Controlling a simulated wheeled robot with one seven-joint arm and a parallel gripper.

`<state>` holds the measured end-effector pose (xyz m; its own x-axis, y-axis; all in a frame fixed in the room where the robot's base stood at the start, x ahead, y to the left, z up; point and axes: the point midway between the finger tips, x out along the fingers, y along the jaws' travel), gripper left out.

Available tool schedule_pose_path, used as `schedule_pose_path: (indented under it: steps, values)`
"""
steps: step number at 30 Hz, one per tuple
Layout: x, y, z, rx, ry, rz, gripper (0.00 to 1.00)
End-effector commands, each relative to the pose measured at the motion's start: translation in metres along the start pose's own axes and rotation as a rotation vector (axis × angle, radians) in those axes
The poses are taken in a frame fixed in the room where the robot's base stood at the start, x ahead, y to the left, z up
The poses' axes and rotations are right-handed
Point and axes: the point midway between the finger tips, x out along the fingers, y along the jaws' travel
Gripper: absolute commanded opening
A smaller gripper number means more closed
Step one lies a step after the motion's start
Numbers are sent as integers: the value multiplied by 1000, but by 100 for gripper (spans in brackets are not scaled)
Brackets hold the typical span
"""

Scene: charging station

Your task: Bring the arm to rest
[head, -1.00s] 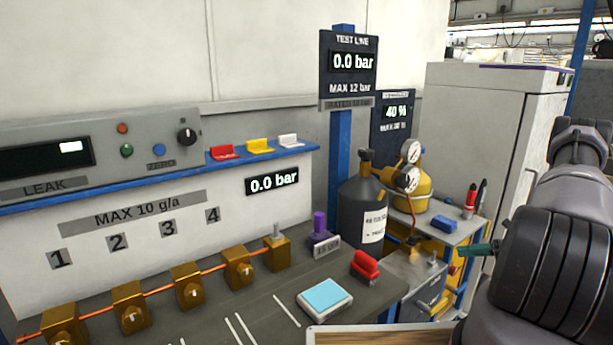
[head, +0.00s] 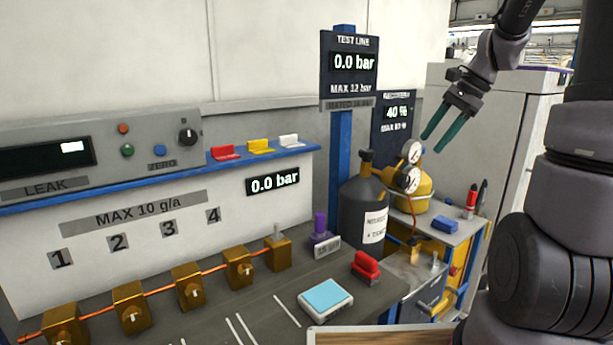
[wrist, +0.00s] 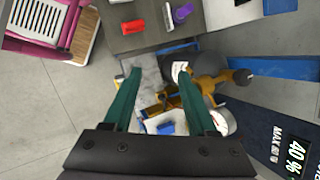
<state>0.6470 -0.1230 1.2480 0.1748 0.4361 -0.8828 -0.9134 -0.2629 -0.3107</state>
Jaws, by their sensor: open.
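My gripper (head: 450,124) is at the upper right of the head view, raised above the gas bottles. Its two green fingers are apart, with nothing between them, and they point down and to the left. In the wrist view my gripper (wrist: 157,95) also shows open and empty, looking down from above on the side cart and the bottles. My arm rises at the right edge of the head view and bends over at the top.
A dark grey bottle (head: 362,205) and a yellow cylinder with gauges (head: 412,190) stand below my gripper. The blue test line post (head: 341,150) and the 40 % display (head: 395,125) stand left of it. A tall pale cabinet (head: 455,140) is behind.

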Motion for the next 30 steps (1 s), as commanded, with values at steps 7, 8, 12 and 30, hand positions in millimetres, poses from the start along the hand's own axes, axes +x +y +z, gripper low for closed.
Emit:
schedule_pose_path:
  steps: [7,8,12,30]
  values:
    - [-40,40,79,-395,189,-42,57]
    - [-44,46,87,-442,212,-47,57]
    - [-58,75,118,-654,320,-74,57]
    - [-72,121,150,-975,498,-122,57]
